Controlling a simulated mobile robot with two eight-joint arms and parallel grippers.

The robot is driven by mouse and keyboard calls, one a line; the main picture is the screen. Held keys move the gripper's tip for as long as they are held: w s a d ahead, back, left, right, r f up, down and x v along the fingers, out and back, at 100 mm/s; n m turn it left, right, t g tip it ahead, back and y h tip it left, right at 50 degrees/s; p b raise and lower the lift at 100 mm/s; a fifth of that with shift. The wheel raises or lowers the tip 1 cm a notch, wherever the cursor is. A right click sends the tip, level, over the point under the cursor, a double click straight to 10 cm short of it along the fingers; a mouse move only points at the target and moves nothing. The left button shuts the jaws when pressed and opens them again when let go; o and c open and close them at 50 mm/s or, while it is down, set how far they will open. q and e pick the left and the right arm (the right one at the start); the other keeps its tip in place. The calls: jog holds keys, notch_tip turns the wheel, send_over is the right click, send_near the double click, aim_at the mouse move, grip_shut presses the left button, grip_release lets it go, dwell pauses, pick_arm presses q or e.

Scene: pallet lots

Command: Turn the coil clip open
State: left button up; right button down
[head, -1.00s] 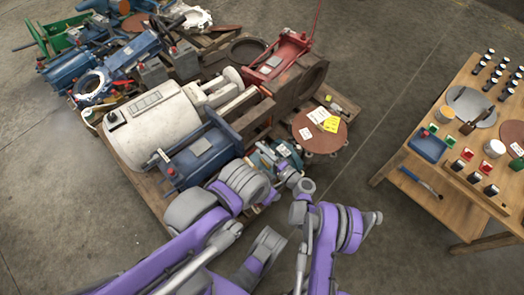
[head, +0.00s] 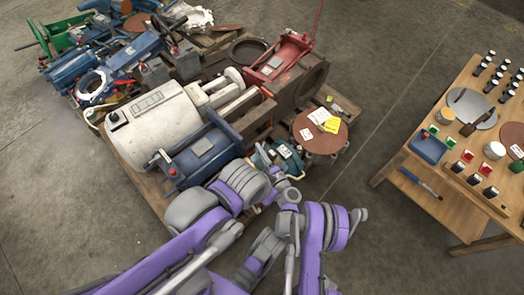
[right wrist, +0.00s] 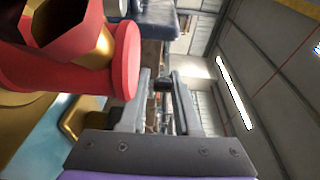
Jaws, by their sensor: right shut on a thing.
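The teal machine (head: 286,157) sits at the near right edge of the pallet, partly hidden by my arms. My right gripper (head: 277,176) is right against its near side. In the right wrist view my right gripper (right wrist: 166,100) has its grey fingers closed on a small dark piece, which I take for the coil clip (right wrist: 163,85). Most of the clip is hidden by the fingers, and its turn angle cannot be told. A red flanged part (right wrist: 125,60) with brass inside fills the upper left there, above a teal surface. My left gripper cannot be made out.
A blue machine (head: 205,152) and a white cylinder motor (head: 155,123) stand on the pallet beside my arms. A round brown-topped stand (head: 318,143) with paper notes is close on the right. A wooden table (head: 385,170) stands further right. The floor between is clear.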

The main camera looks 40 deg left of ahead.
jog(key=shift+s+a+r+m+t+h+p, duration=0.1)
jog(key=shift+a+m+t+h+p, duration=0.1)
jog(key=shift+m+t+h, duration=0.25)
jog(key=shift+a+r+m+t+h+p, duration=0.1)
jog(key=shift+a+m+t+h, duration=0.2)
jog(key=shift+t, duration=0.35)
jog(key=shift+d, duration=0.1)
jog(key=c, duration=0.7)
grip_release()
jog(key=shift+d+f, duration=0.1)
